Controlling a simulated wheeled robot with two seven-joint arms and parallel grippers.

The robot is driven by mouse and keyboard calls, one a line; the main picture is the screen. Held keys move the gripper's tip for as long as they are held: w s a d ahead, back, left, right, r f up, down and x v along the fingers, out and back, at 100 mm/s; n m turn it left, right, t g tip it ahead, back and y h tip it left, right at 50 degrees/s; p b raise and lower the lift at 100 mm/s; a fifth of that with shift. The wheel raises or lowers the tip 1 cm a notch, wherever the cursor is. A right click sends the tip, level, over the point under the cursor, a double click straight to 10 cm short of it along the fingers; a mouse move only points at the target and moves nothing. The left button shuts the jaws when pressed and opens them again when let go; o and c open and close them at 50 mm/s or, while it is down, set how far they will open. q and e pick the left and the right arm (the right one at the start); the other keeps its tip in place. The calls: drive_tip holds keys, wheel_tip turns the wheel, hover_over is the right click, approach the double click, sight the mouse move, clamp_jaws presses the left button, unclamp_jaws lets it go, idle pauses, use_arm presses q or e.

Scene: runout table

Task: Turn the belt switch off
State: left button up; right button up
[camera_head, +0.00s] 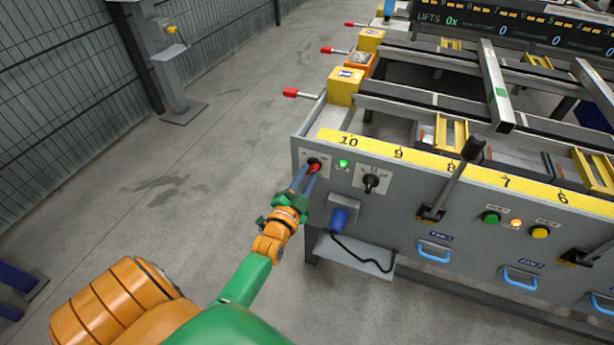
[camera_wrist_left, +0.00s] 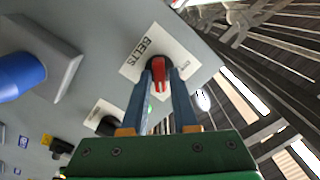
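The belt switch (camera_head: 314,167) is a red handle on a dark round base with a white plate, at the left end of the grey panel. In the left wrist view the red handle (camera_wrist_left: 158,72) shows between my fingers, and the plate reads BELTS (camera_wrist_left: 136,57). My left gripper (camera_head: 305,179) is at the switch, one blue finger on each side of the handle. The fingers (camera_wrist_left: 162,80) are close to the handle, but I cannot tell whether they press on it. Parts of the base are hidden behind the fingers. My right gripper is not in view.
A lit green lamp (camera_head: 343,164) and a black rotary knob (camera_head: 371,181) sit right of the switch. A black lever (camera_head: 456,176) stands out farther right. A blue device (camera_head: 340,217) with a cable is below, above a grey shelf (camera_head: 352,256).

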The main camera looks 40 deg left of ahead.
use_arm(q)
clamp_jaws()
drive_tip(key=n+p, duration=0.1)
drive_tip(key=n, duration=0.7)
drive_tip(key=shift+p, duration=0.3)
drive_tip(key=n, duration=0.5)
drive_tip(key=shift+n, duration=2.6)
drive_tip(key=shift+o, duration=2.4)
unclamp_jaws()
drive_tip(key=shift+w, duration=0.1)
